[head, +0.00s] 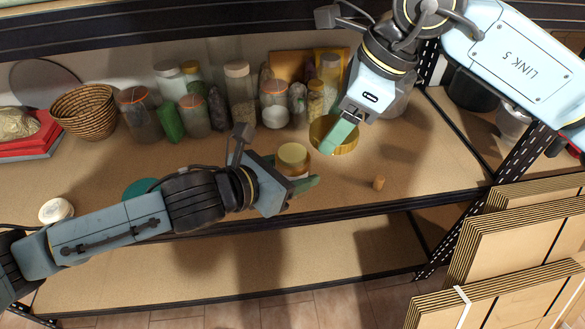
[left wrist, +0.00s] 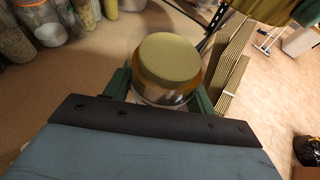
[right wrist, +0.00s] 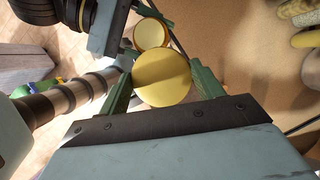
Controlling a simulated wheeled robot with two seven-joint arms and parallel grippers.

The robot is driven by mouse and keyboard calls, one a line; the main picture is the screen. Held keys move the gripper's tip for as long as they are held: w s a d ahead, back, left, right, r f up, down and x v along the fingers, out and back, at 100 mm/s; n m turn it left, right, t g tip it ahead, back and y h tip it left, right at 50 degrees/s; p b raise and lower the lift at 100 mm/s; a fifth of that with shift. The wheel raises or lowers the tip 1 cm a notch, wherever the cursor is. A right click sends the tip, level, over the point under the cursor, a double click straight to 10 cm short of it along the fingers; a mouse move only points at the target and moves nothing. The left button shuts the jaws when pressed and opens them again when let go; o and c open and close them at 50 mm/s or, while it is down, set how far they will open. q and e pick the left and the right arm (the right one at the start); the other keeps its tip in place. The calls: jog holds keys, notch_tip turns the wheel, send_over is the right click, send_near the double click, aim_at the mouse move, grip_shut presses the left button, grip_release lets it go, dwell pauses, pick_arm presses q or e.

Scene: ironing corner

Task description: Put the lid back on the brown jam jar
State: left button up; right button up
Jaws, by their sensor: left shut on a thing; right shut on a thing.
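The brown jam jar (head: 293,158) is upright in my left gripper (head: 298,174), above the front part of the shelf. In the left wrist view, the jar (left wrist: 165,93) sits between the green fingers, with a flat tan round top facing up. My right gripper (head: 338,136) is shut on a round gold lid (head: 322,130), behind and to the right of the jar. The right wrist view shows the lid (right wrist: 162,78) between both fingers and the jar (right wrist: 150,34) beyond it. Lid and jar look apart; their exact height difference is hard to tell.
Several jars, such as an orange-topped one (head: 138,112), and a wicker basket (head: 85,110) line the back. A teal disc (head: 140,189) and a white-topped container (head: 56,210) are at left.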

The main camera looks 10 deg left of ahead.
aim_at(290, 148)
jog(key=a+r+m+t, duration=0.1)
jog(key=m, duration=0.2)
jog(key=a+m+t+h, duration=0.1)
jog(key=a+m, duration=0.1)
jog(key=a+r+m+t, duration=0.1)
jog(key=a+m, duration=0.1)
jog(key=m, duration=0.1)
jog(key=shift+s+a+r+m+h, duration=0.2)
jog(key=shift+s+r+m+h, duration=0.1)
jog(key=shift+s, duration=0.05)
jog(key=shift+w+a+m+t+h, duration=0.1)
jog(key=shift+a+m+t+h, duration=0.3)
jog(key=shift+m, duration=0.9)
jog(key=shift+f, duration=1.95)
jog(key=shift+a, duration=0.1)
jog(key=shift+f, duration=0.85)
jog(key=shift+f, duration=0.55)
